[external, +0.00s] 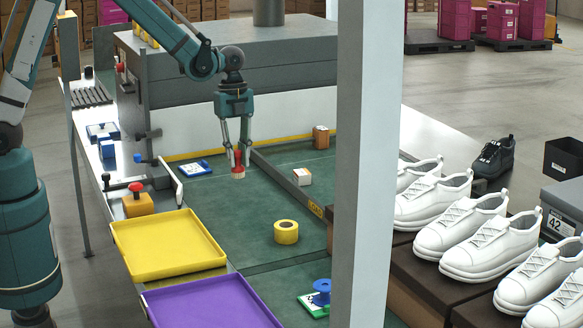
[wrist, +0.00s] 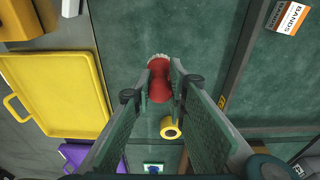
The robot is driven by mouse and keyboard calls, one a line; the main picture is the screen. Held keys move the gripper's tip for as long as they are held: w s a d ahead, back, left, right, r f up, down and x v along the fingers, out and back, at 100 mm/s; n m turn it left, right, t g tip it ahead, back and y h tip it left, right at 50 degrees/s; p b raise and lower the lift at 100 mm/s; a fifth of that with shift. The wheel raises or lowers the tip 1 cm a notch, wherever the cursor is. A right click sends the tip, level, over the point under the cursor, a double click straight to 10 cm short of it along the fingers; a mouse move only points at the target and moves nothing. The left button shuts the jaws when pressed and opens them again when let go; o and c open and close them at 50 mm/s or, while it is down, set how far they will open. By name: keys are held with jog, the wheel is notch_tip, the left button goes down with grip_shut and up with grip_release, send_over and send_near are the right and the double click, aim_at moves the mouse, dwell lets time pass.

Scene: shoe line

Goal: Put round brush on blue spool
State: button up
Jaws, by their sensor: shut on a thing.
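The round brush (external: 238,168) has a red body and pale bristles at its lower end. My gripper (external: 238,160) is shut on it, with a finger on either side, over the green work surface near the back. I cannot tell whether the bristles touch the surface. In the wrist view the brush (wrist: 160,80) shows between the fingertips of my gripper (wrist: 161,82). The blue spool (external: 321,290) stands upright on a white and green card at the front, well apart from my gripper. In the wrist view it shows small at the bottom edge (wrist: 153,168).
A yellow tape roll (external: 286,232) lies between brush and spool. A yellow tray (external: 168,247) and a purple tray (external: 212,302) line the left. A low metal divider (external: 290,187) runs to the right, with a white-and-orange box (external: 302,177) beyond. A grey post (external: 362,150) blocks part of the view.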

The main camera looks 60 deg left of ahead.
jog(key=w+d+r+p, duration=0.15)
jog(key=w+d, duration=0.25)
jog(key=d, duration=1)
notch_tip(320, 180, up, 5)
jog(key=m+p, duration=0.2)
jog(key=p, duration=0.2)
send_over(325, 285)
jog(key=shift+f, duration=0.2)
jog(key=shift+a, duration=0.1)
notch_tip(325, 285, down, 6)
jog(key=shift+f+b, duration=0.15)
jog(key=shift+b, duration=0.3)
jog(key=shift+f, duration=1.85)
